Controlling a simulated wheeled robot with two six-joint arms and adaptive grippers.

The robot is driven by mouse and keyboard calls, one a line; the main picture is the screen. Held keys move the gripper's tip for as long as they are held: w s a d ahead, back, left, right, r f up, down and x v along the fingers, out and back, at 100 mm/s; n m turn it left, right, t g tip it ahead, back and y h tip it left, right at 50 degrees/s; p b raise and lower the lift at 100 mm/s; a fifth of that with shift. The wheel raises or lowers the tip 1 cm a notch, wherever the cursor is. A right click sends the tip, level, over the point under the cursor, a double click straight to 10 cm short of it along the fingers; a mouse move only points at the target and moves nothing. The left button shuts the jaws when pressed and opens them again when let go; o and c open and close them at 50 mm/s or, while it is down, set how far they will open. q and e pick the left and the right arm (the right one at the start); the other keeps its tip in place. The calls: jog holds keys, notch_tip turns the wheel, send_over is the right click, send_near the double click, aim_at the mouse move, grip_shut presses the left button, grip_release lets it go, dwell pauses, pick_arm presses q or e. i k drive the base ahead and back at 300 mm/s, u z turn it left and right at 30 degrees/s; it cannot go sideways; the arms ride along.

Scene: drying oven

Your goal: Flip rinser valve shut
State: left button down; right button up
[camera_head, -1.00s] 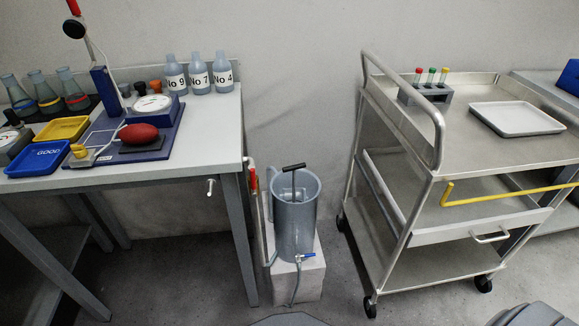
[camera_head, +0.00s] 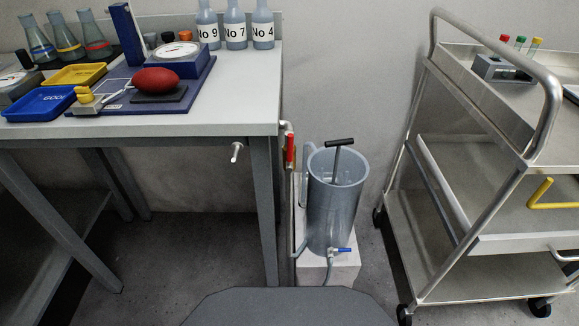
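A grey cylindrical rinser (camera_head: 336,205) stands upright on a white block (camera_head: 345,269) beside the table. A T-shaped black handle (camera_head: 339,142) rises out of its open top. A valve with a blue lever (camera_head: 343,249) sits low on its front, with a hose hanging below it. The blue lever points roughly sideways. A red upright lever (camera_head: 290,149) is on a pipe at the table's right edge, left of the rinser. Neither of my grippers is in view.
A table (camera_head: 200,128) at left carries blue (camera_head: 40,102) and yellow (camera_head: 78,75) trays, flasks and bottles. A metal trolley (camera_head: 500,243) with a raised handrail stands at right. The rinser stands in the gap between them.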

aim_at(291, 136)
jog(key=u, duration=0.6)
jog(key=k, duration=1.35)
jog(key=u, duration=0.8)
jog(key=i, duration=0.75)
jog(key=z, duration=0.15)
